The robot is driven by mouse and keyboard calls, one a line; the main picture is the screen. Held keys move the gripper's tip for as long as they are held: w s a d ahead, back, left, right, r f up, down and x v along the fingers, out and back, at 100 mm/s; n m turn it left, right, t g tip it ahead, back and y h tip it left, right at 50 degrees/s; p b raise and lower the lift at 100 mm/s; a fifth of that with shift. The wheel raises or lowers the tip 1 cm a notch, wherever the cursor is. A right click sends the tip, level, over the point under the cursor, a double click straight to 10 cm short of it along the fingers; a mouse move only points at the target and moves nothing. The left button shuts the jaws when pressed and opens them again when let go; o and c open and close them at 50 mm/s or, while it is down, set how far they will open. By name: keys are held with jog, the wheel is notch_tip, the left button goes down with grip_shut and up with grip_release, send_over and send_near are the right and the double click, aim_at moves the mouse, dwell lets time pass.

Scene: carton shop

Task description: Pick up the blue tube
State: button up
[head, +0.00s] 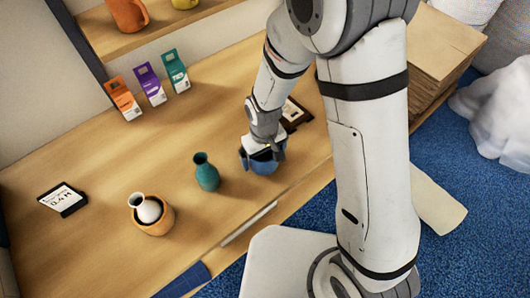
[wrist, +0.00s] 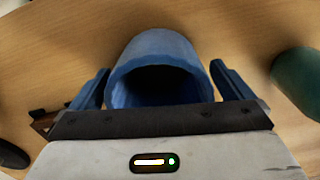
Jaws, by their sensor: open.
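The blue tube (head: 264,167) stands on the wooden table near its front edge, partly hidden by my gripper (head: 262,153). In the wrist view the blue tube (wrist: 160,50) shows its round, dark open end facing the camera. My gripper (wrist: 160,80) is open, with one blue finger on each side of the tube. A narrow gap shows between the tube and each finger. Whether the tube touches the palm cannot be told.
A teal vase (head: 206,173) stands just left of the tube; an orange pot (head: 158,224) with a white rounded object is farther left. A dark-framed sign (head: 296,112) lies behind. Small cartons (head: 150,84) stand at the back.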

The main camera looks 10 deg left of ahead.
jog(key=shift+f, duration=0.75)
jog(key=c, duration=0.9)
